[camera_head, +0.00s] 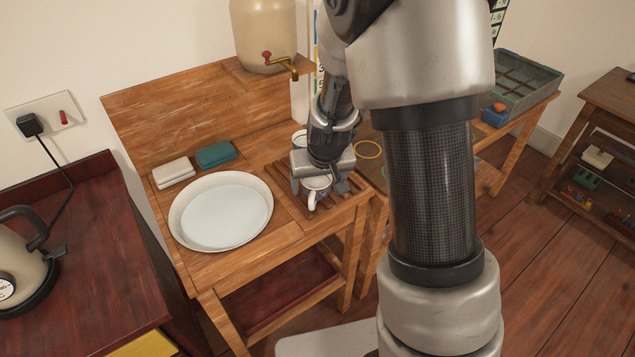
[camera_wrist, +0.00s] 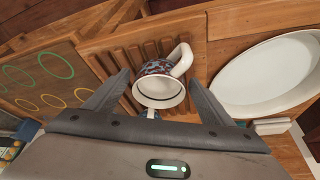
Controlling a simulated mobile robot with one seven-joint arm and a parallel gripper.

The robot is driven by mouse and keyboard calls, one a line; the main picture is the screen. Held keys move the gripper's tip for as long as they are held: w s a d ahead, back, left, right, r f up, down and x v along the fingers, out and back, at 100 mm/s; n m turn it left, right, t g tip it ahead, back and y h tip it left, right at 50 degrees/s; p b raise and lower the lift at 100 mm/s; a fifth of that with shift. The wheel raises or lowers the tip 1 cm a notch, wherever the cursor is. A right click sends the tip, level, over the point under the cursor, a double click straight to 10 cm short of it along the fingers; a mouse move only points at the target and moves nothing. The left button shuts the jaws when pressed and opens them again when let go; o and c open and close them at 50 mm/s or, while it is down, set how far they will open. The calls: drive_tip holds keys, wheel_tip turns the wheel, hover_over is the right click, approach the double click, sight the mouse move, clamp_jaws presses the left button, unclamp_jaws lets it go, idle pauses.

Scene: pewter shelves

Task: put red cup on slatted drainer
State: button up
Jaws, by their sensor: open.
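A cup with a white inside and a red and blue patterned outside (camera_wrist: 154,68) is on the slatted drainer (camera_wrist: 118,60) and looks upright. Its white handle points up and right in the wrist view. In the head view the same cup (camera_head: 317,184) shows below my gripper (camera_head: 316,176), partly covered by it. In the wrist view my gripper (camera_wrist: 157,80) is open, with one finger on each side of the cup and visible room between. The drainer (camera_head: 352,184) shows around the gripper in the head view.
A large white basin (camera_head: 226,212) stands left of the drainer. White (camera_head: 173,172) and teal (camera_head: 215,154) blocks lie behind it. Another white-rimmed vessel (camera_head: 299,138) sits behind my gripper. A dispenser with a tap (camera_head: 265,40) stands on the raised shelf.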

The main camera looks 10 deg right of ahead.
drive_tip(key=s+r+p, duration=0.1)
drive_tip(key=s+r, duration=0.4)
drive_tip(key=r, duration=0.3)
drive_tip(key=s+r+y+p, duration=0.1)
drive_tip(key=s+r, duration=0.3)
drive_tip(key=r, duration=0.3)
drive_tip(key=s+r+p, duration=0.2)
drive_tip(key=s+r, duration=0.3)
drive_tip(key=r, duration=0.3)
drive_tip(key=s+r+t+h, duration=0.1)
drive_tip(key=s+r, duration=0.3)
drive_tip(key=s, duration=0.5)
drive_tip(key=shift+s+d, duration=0.3)
drive_tip(key=shift+s, duration=0.1)
drive_tip(key=shift+r, duration=0.15)
